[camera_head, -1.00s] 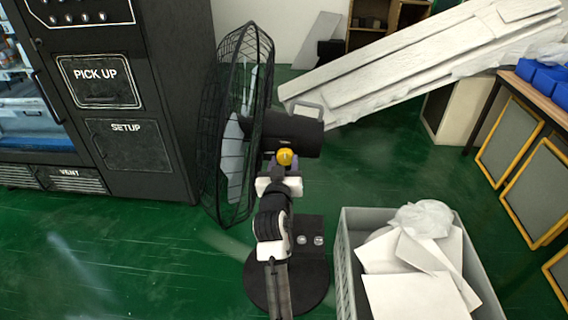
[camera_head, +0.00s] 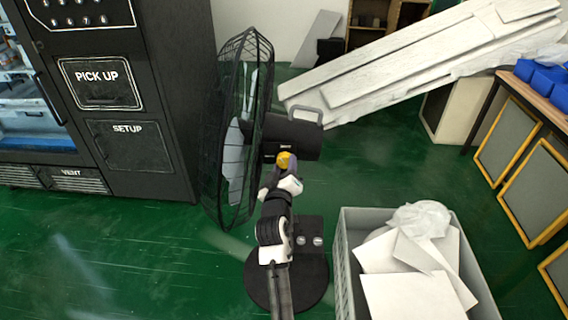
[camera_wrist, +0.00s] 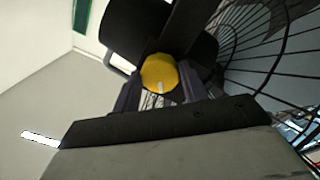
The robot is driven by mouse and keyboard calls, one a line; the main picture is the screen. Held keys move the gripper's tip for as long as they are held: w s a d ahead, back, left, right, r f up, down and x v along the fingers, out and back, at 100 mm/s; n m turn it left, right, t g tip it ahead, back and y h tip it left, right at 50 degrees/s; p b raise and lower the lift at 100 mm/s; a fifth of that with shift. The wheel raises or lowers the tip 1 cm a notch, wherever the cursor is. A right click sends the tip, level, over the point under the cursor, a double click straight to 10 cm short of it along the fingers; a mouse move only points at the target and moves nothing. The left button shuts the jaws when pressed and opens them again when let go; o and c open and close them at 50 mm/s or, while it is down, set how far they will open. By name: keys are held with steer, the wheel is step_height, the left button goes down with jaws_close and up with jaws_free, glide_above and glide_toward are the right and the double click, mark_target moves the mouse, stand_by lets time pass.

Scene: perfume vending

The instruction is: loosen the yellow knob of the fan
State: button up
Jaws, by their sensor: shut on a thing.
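The fan stands on the green floor with its black wire cage (camera_head: 236,130) facing left and its dark motor housing (camera_head: 300,138) behind it. The yellow knob (camera_head: 285,161) sits just below the housing. My gripper (camera_head: 281,170) reaches up to the knob from the front. In the wrist view the yellow knob (camera_wrist: 160,74) lies between the two fingers of my gripper (camera_wrist: 160,88), which are shut on its sides. A pale mark shows on the knob's face, pointing downward in the wrist view. The knob's far side is hidden.
A black vending machine (camera_head: 150,100) stands left of the fan. The fan's round base (camera_head: 312,285) is on the floor. A grey crate (camera_head: 346,262) of white sheets stands to the right. A large white slab (camera_head: 410,70) slopes behind.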

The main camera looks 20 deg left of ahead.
steer(key=n+p, duration=0.2)
steer(key=n, duration=0.1)
steer(key=n+p, duration=0.2)
steer(key=n, duration=0.1)
steer(key=shift+d+r+n+p, duration=0.15)
steer(key=shift+r+n+p, duration=0.05)
steer(key=shift+n+p, duration=0.2)
steer(key=n+p, duration=0.2)
steer(key=n, duration=0.1)
steer(key=shift+y+p, duration=0.3)
steer(key=shift+p, duration=0.1)
steer(key=shift+f+n+p, duration=0.1)
steer(key=shift+n+p, duration=0.7)
steer(key=shift+n, duration=0.4)
steer(key=o, duration=1)
steer(key=shift+c, duration=0.2)
